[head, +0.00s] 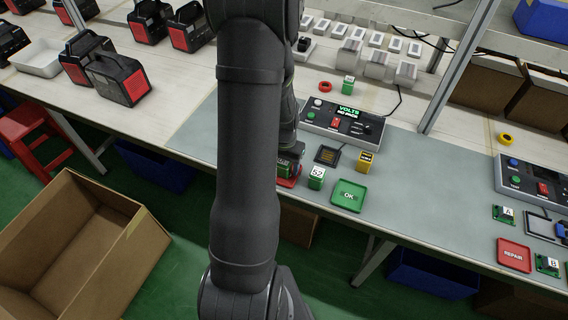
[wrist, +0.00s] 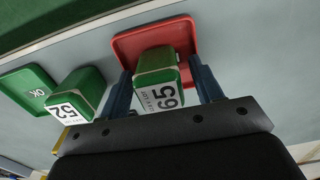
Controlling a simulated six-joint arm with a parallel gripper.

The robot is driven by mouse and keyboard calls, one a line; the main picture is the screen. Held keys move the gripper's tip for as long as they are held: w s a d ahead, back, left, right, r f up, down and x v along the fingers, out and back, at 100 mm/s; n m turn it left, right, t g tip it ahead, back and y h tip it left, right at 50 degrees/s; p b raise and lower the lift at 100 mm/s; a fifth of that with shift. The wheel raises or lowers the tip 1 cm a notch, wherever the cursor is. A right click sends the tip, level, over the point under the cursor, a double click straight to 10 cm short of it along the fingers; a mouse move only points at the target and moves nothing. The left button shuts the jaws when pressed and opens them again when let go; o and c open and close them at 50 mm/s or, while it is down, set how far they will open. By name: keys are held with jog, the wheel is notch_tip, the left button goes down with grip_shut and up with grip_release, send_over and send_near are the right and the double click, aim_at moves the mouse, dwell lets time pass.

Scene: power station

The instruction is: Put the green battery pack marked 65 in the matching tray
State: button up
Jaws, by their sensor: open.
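The green battery pack marked 65 (wrist: 157,72) stands on the red tray (wrist: 182,34) in the wrist view, with its white number label facing the camera. My gripper (wrist: 162,80) is open, with one blue finger on each side of the pack; whether they touch it I cannot tell. In the head view my arm hides most of the red tray (head: 287,183) and the gripper. The green tray marked OK (head: 349,195) is empty, to the right; it also shows in the wrist view (wrist: 28,88).
A green pack marked 52 (head: 317,177) stands between the two trays. A black slotted pad (head: 327,154), a yellow pack (head: 366,161) and a tester with a lit display (head: 345,122) are behind. A red REPAIR tray (head: 513,254) lies far right.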

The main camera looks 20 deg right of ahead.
notch_tip(320, 180, up, 12)
jog(key=shift+r, duration=0.15)
dwell(0.5)
notch_tip(320, 180, down, 12)
jog(key=shift+f, duration=0.25)
jog(key=shift+r, duration=1.65)
